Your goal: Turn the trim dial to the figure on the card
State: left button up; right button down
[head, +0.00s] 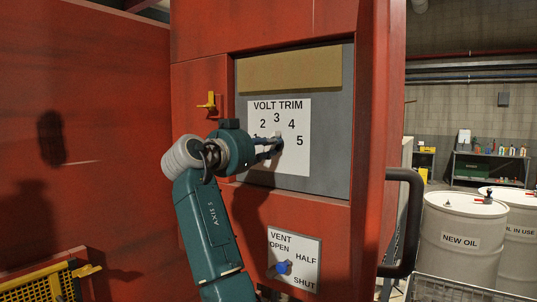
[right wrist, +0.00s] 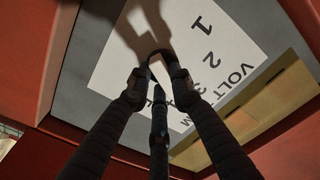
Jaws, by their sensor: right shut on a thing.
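The white VOLT TRIM plate (head: 292,160) is fixed in a grey recess of the red cabinet, with figures 1 to 5 in an arc. My right gripper (head: 273,146) reaches in front of the plate's middle. In the right wrist view its fingers (right wrist: 159,72) are closed in on the trim dial (right wrist: 158,58), which is mostly hidden by the fingers and shadow. I cannot tell which figure the dial points to. A plain tan panel (head: 290,70) sits above the plate; no figure shows on it. My left gripper is out of view.
A VENT plate (head: 307,262) with a blue knob (head: 283,267) is below. A yellow latch (head: 208,101) is left of the recess. An open red door edge and black handle (head: 410,215) stand at right. White drums (head: 460,240) are beyond.

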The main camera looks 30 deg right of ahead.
jog(key=m+b, duration=0.1)
jog(key=m, duration=0.3)
jog(key=shift+f+m, duration=0.15)
jog(key=shift+m, duration=0.15)
jog(key=m+b, duration=0.1)
jog(key=m, duration=0.4)
jog(key=shift+w+f+m, duration=0.1)
jog(key=shift+m, duration=0.6)
jog(key=c, duration=1.5)
grip_release()
jog(key=shift+c, duration=0.2)
jog(key=shift+a, duration=0.1)
jog(key=v, duration=1.2)
jog(key=shift+f, duration=0.1)
